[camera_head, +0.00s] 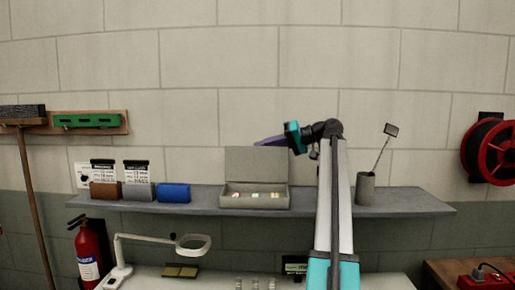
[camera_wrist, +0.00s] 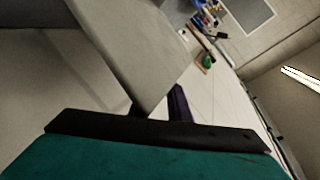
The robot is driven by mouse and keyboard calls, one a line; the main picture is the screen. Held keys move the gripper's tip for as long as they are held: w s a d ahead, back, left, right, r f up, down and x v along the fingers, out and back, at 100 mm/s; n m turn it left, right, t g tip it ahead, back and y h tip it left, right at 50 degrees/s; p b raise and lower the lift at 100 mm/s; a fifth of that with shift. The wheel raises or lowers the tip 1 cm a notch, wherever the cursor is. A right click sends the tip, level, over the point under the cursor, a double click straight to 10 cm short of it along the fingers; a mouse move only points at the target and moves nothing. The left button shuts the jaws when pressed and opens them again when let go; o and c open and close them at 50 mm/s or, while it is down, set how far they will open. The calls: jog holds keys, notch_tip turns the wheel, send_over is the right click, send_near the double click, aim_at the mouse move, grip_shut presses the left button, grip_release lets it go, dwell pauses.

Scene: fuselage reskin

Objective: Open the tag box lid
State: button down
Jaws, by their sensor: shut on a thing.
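The grey tag box (camera_head: 254,201) sits on the wall shelf, with several small coloured tags inside. Its lid (camera_head: 257,168) stands raised, roughly upright at the back of the box. My gripper (camera_head: 266,141) is at the lid's top right edge, reaching in from the right. In the wrist view the lid is a large grey panel (camera_wrist: 140,45), and its corner sits between the dark fingers of my gripper (camera_wrist: 160,108). The jaws are shut on the lid; the fingertips are partly hidden behind it.
On the shelf (camera_head: 318,207), a brown, a grey and a blue bin (camera_head: 174,193) stand left of the box. A grey cup (camera_head: 365,188) holding an inspection mirror stands to the right, beside my arm. A magnifier lamp (camera_head: 190,244) is below.

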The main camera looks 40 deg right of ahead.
jog(key=shift+s+d+f, duration=0.1)
jog(key=shift+d+f, duration=0.2)
jog(key=shift+f, duration=0.35)
jog(key=c, duration=1.6)
grip_release()
jog(key=shift+f, duration=0.1)
jog(key=shift+c, duration=0.2)
jog(key=shift+a, duration=0.1)
jog(key=shift+w+a+r, duration=0.1)
jog(key=shift+w+r, duration=0.1)
